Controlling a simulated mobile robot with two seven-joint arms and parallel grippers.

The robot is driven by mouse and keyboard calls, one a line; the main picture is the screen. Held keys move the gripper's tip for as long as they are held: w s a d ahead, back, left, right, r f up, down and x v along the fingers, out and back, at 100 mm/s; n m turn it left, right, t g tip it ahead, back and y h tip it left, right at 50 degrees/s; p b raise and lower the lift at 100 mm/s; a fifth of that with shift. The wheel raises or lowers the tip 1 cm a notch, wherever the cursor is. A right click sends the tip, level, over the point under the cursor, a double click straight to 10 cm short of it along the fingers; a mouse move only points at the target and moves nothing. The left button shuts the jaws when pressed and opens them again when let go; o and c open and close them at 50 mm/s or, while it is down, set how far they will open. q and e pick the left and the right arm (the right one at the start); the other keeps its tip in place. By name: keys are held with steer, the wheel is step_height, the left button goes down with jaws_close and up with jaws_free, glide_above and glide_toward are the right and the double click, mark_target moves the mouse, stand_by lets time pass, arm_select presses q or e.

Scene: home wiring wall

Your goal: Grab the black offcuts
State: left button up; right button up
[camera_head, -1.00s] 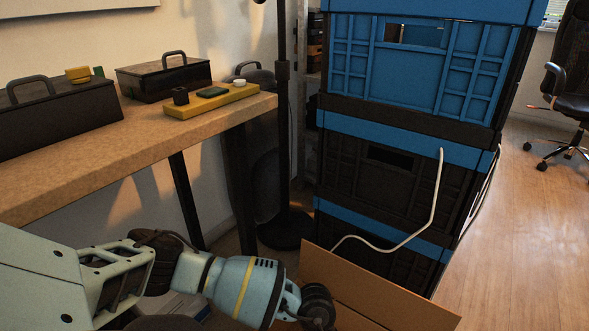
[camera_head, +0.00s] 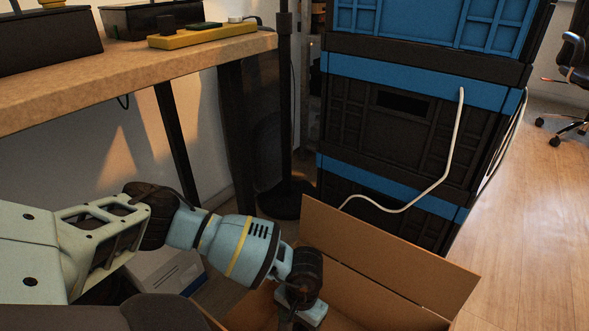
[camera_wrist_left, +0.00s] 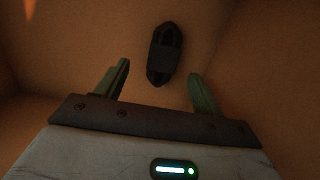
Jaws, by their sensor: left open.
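Stacked blue and black crates (camera_head: 400,150) stand behind the box, with a white cable (camera_head: 452,150) hanging down them. A black stand (camera_head: 285,120) is beside the crates.

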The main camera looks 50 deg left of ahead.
arm_select(q)
steer(key=shift+s+a+f+b, duration=0.1)
steer(key=shift+s+f+b, duration=0.1)
steer(key=shift+f+b, duration=0.85)
steer(key=shift+s+a+f+b, duration=0.15)
steer(key=shift+f+b, duration=0.3)
steer(key=shift+f, duration=1.05)
steer(key=c, duration=1.1)
steer(key=shift+r, duration=0.2)
step_height(320, 180, up, 10)
steer(key=p, duration=0.4)
steer(key=shift+f+p, duration=0.1)
steer(key=shift+p, duration=0.3)
